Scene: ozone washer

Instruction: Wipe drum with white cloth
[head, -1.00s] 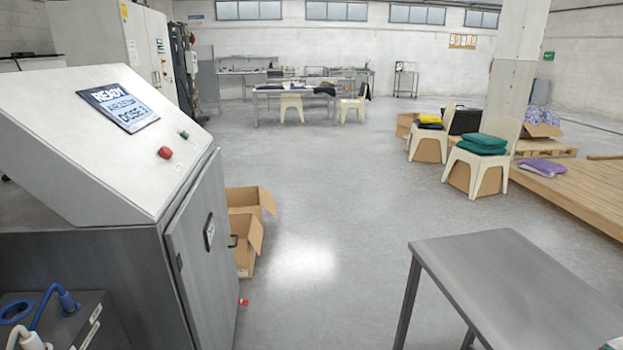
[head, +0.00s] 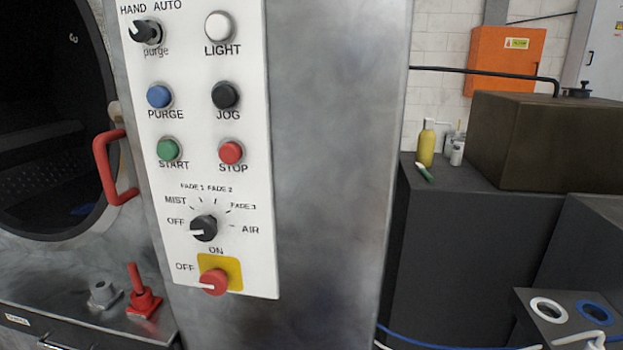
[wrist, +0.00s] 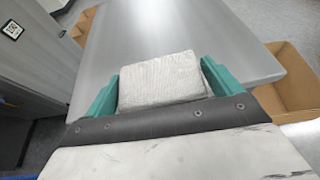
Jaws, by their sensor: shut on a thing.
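The white cloth (wrist: 160,80) is a folded, light grey-white pad in the wrist view. My gripper (wrist: 158,82) is shut on it, with a teal finger on each side. The steel table (wrist: 165,30) shows beyond the cloth in that view; I cannot tell the gap between them. The drum (head: 45,110) is a dark round opening at the left edge of the head view, cut off by the frame. Its perforated inside is dim, with a small blue patch low down. My gripper is not in the head view.
A red handle (head: 112,165) sticks out beside the drum opening. The white control panel (head: 205,130) stands to its right. A red valve (head: 142,295) rises from the ledge below. A yellow bottle (head: 426,145) stands on a dark cabinet. Cardboard boxes (wrist: 292,75) lie beside the table.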

